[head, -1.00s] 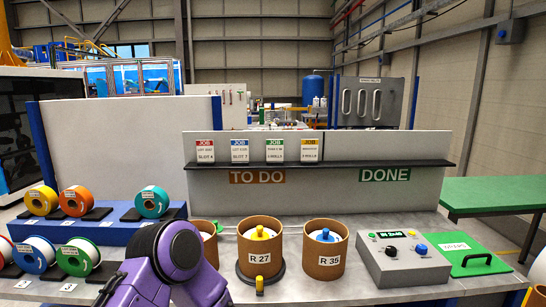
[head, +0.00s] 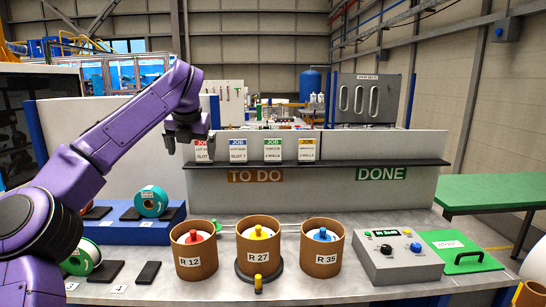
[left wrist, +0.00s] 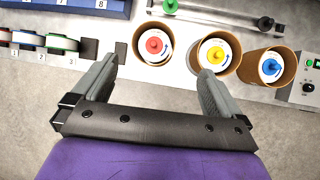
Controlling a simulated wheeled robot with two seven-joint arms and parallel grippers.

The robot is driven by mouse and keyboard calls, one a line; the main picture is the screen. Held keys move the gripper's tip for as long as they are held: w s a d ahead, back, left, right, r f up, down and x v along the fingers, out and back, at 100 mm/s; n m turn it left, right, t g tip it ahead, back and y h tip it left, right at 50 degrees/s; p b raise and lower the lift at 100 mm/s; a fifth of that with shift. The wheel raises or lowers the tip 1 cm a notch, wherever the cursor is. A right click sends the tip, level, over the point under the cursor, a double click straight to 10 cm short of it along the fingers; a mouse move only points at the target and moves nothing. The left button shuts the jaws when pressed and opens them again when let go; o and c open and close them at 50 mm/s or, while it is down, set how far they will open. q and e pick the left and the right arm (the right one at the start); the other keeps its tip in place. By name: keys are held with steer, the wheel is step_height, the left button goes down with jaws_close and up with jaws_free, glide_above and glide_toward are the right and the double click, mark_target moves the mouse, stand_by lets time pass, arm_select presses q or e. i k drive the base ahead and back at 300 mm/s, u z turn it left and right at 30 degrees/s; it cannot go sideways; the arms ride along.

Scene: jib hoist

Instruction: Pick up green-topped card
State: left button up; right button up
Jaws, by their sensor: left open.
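The green-topped card (head: 273,150) stands upright on the dark shelf, third from the left in a row of job cards above the TO DO label. Its top band is green with the word JOB. My left gripper (head: 188,148) is raised at the left end of the shelf, in front of the red-topped card (head: 203,150) and partly covering it. In the left wrist view the left gripper (left wrist: 157,90) has its fingers wide apart with nothing between them. That view looks down on the bench and does not show the cards. My right gripper is not in view.
A blue-topped card (head: 238,149) and an orange-topped card (head: 306,150) flank the green one on the shelf (head: 350,162). The shelf above DONE (head: 382,174) is clear. Brown tubs (head: 258,262), a grey control box (head: 391,257) and spools (head: 151,201) stand on the bench below.

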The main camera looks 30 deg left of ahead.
mark_target(272, 147)
steer(key=u, duration=0.05)
steer(key=i, duration=1.5)
steer(key=z, duration=0.05)
